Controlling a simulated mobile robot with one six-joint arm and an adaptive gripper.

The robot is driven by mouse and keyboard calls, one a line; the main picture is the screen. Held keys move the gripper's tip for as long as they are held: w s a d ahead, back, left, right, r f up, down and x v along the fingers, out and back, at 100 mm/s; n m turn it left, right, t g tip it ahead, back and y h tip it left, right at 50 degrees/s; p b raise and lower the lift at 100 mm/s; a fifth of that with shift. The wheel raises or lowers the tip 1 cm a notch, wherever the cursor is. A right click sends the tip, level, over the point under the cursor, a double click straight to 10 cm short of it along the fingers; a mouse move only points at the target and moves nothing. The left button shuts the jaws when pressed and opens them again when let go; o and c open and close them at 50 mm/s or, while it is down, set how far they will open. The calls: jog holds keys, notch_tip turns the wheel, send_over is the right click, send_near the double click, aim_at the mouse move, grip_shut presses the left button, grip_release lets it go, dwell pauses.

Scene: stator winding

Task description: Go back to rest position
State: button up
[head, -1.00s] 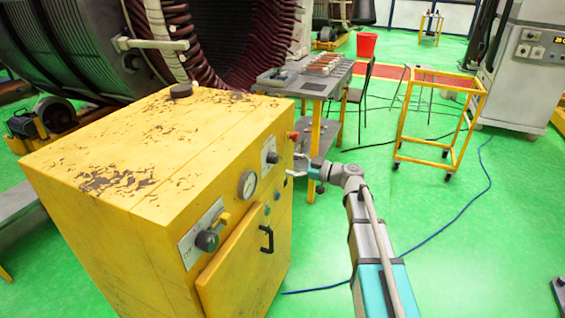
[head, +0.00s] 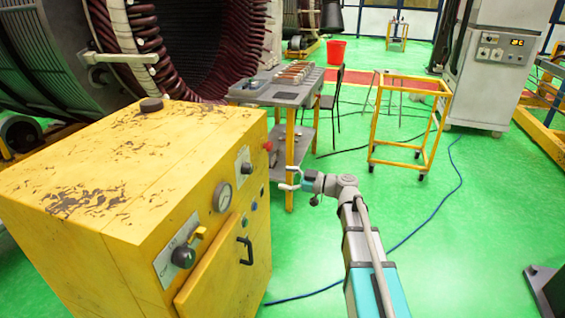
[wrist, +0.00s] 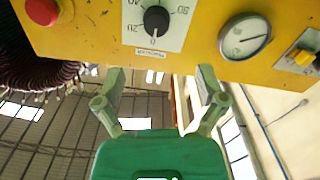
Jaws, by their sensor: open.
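My gripper (head: 290,179) is at the end of my arm, just right of the yellow cabinet's front face in the head view. In the wrist view my gripper (wrist: 162,85) shows two fingers spread apart with nothing between them. The yellow cabinet (head: 150,150) has worn paint on top. Its front panel (wrist: 200,30) fills the upper part of the wrist view, with a dial knob (wrist: 156,19), a red button (wrist: 42,11) and a round gauge (wrist: 245,37). The gap between the fingertips and the panel is small, and I cannot tell its exact size.
A grey worktable (head: 262,93) with parts on it stands beyond my gripper. A yellow frame cart (head: 374,140) stands right of it. A blue cable (head: 405,237) lies on the green floor. The large stator (head: 180,45) is behind the cabinet.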

jog(key=s+d+f+m+g+h, duration=0.3)
jog(key=s+f+m+h, duration=0.3)
jog(key=s+f, duration=0.25)
jog(key=s+d+f+m+g+h, duration=0.2)
jog(key=s+d+f+m+h, duration=0.2)
jog(key=s+f+m+h, duration=0.35)
jog(key=s+d+f+m+g+h, duration=0.1)
jog(key=s+d+f+m+h, duration=0.2)
jog(key=s+d, duration=0.2)
notch_tip(320, 180, up, 14)
jog(key=p, duration=1.3)
jog(key=shift+d, duration=0.25)
